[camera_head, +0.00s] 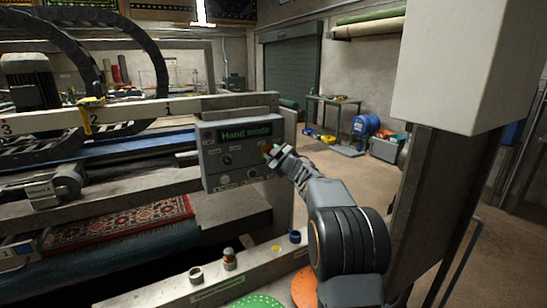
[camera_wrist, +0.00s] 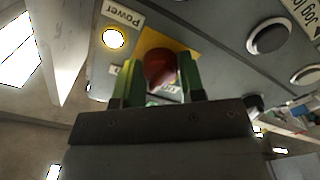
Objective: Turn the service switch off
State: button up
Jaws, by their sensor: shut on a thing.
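The grey control panel (camera_head: 232,155) stands at the centre of the head view, its green screen (camera_head: 246,133) reading "Hand mode". In the wrist view a red knob (camera_wrist: 157,66) sits on a yellow plate (camera_wrist: 182,47); it looks like the service switch, but its label is mostly hidden. My gripper (camera_head: 272,151) is at the panel's right side. In the wrist view its green-lined fingers (camera_wrist: 159,72) stand on either side of the red knob and are shut on it. The handle's exact angle is hard to see.
A lit yellow lamp (camera_wrist: 114,38) marked "Power" is beside the knob, and dark round buttons (camera_wrist: 270,38) are on the other side. Below the panel, small knobs (camera_head: 229,259) stand on a pale ledge. A patterned rug (camera_head: 118,226) lies in the machine at left.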

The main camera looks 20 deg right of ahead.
jog(key=n+b, duration=0.1)
jog(key=n, duration=0.3)
jog(key=shift+n, duration=0.3)
jog(key=shift+n+b, duration=0.85)
jog(key=shift+n, duration=0.95)
jog(key=shift+r, duration=0.1)
jog(key=o, duration=0.9)
jog(key=s+b, duration=0.1)
jog(key=s, duration=0.3)
jog(key=s+d, duration=0.1)
jog(key=s, duration=0.4)
jog(key=s+b, duration=0.1)
jog(key=s, duration=0.3)
jog(key=shift+s+d+b, duration=0.3)
jog(key=shift+s, duration=0.1)
